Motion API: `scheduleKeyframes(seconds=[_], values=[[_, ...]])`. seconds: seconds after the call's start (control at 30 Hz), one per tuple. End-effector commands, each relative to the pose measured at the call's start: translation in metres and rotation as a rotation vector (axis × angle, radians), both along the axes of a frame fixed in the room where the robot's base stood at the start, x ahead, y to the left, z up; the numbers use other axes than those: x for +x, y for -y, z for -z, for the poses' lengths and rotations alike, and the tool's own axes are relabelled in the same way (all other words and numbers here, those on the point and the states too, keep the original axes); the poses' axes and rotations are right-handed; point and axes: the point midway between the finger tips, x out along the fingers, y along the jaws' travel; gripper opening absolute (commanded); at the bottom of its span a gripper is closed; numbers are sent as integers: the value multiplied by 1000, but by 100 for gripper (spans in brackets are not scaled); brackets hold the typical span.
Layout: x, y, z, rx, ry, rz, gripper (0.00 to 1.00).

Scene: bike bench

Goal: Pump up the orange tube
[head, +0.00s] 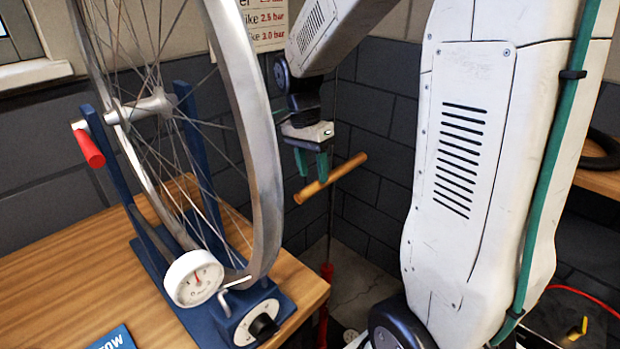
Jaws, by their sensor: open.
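A floor pump stands beyond the bench's right end, with a wooden crossbar handle (344,170) raised on a thin rod and a red barrel (324,318) below. The handle slants up to the right. My gripper (311,163) points down with its green fingers open at the handle's left half. One fingertip overlaps the handle in the picture; I cannot tell whether they touch or whether the fingers straddle it. The orange tube cannot be made out in this view.
A bike wheel (252,140) sits in a blue truing stand (140,235) with a white dial gauge (193,278) on the wooden bench (60,262). A pressure chart (264,20) hangs behind. A black tyre (601,150) lies on a shelf at right; a red hose (590,295) curves below.

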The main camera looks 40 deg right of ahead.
Motion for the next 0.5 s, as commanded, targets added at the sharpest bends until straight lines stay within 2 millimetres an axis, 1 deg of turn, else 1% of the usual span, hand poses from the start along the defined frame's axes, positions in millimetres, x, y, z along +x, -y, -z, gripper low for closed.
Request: scheduleKeyframes(seconds=[0.03, 0.2, 0.33, 0.5], values=[[3, 0, -10, -1, 3, 0, 45], [7, -2, -35, -1, 2, 0, 45], [9, -3, -45, -1, 1, 0, 45], [9, -3, -47, 0, -1, 0, 45]])
